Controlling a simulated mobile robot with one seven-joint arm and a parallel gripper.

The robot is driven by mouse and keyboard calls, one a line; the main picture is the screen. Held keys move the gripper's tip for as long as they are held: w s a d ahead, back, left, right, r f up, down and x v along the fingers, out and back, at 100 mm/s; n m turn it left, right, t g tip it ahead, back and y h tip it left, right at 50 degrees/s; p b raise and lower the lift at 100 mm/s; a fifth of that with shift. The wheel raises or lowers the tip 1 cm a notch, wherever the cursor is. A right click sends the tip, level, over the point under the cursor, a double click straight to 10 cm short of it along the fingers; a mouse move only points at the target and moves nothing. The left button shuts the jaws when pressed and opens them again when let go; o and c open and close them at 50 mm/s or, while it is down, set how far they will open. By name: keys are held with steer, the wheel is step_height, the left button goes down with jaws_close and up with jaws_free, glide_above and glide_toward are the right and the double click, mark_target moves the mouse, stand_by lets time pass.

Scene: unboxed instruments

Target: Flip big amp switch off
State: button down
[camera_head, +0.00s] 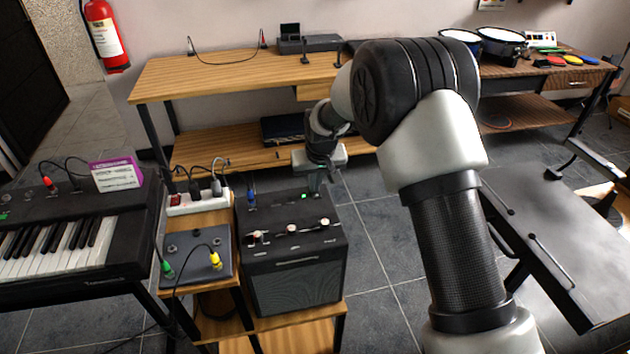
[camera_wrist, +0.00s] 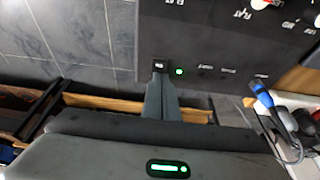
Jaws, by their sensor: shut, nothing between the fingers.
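The big amp (camera_head: 297,282) is a black box with a dark front grille, standing on a wooden stand. My gripper (camera_head: 316,186) is above the far right part of its top panel, and its fingers are shut and empty. In the wrist view the shut fingertips (camera_wrist: 160,76) are at the small power switch (camera_wrist: 160,66), close to or touching it; I cannot tell which. The fingers partly hide the switch. A green light (camera_wrist: 179,71) beside the switch is lit. It also shows in the head view as a green light (camera_head: 303,196).
A blue plug (camera_wrist: 262,95) stands in the amp top. A power strip (camera_head: 198,203) with plugs and a pedal board (camera_head: 196,256) lie left of the amp. A keyboard (camera_head: 60,240) is further left. A wooden desk (camera_head: 220,75) stands behind; floor is open right of the amp.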

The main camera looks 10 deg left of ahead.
steer(key=shift+w+f+b, duration=0.1)
steer(key=shift+f+b, duration=0.3)
steer(key=shift+f, duration=0.05)
steer(key=shift+r, duration=0.2)
steer(key=shift+f, duration=0.1)
